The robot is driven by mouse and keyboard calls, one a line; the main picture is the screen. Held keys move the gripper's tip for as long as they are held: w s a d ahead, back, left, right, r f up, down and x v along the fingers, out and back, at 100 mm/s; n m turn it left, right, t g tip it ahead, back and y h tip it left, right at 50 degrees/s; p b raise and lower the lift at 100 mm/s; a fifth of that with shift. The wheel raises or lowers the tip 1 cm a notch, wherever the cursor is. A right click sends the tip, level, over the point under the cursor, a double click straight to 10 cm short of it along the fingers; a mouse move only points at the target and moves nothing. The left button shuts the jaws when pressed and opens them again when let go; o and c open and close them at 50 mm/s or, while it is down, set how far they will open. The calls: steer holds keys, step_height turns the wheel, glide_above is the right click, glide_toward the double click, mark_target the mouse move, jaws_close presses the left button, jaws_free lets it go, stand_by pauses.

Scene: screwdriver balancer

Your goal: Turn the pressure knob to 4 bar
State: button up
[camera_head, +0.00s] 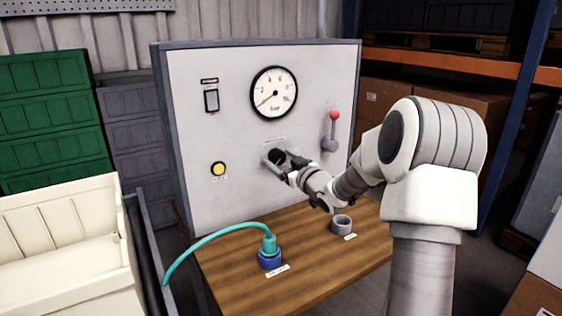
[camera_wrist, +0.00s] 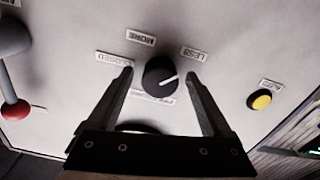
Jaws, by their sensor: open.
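The black round pressure knob (camera_head: 277,156) sits on the grey panel below the gauge. In the wrist view my gripper (camera_wrist: 160,73) has visible gaps between both fingertips and the knob. The pressure gauge (camera_head: 274,93) has a red needle pointing lower left, near the low end of its scale.
A red-tipped lever (camera_head: 332,130) is right of the knob, a yellow button (camera_head: 218,169) lower left and a switch (camera_head: 211,100) upper left. On the wooden bench (camera_head: 315,275) stand a teal hose plug in a blue socket (camera_head: 270,259) and a grey ring (camera_head: 342,224).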

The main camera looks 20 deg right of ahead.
jaws_close()
stand_by(0.4)
steer(key=shift+p, duration=0.3)
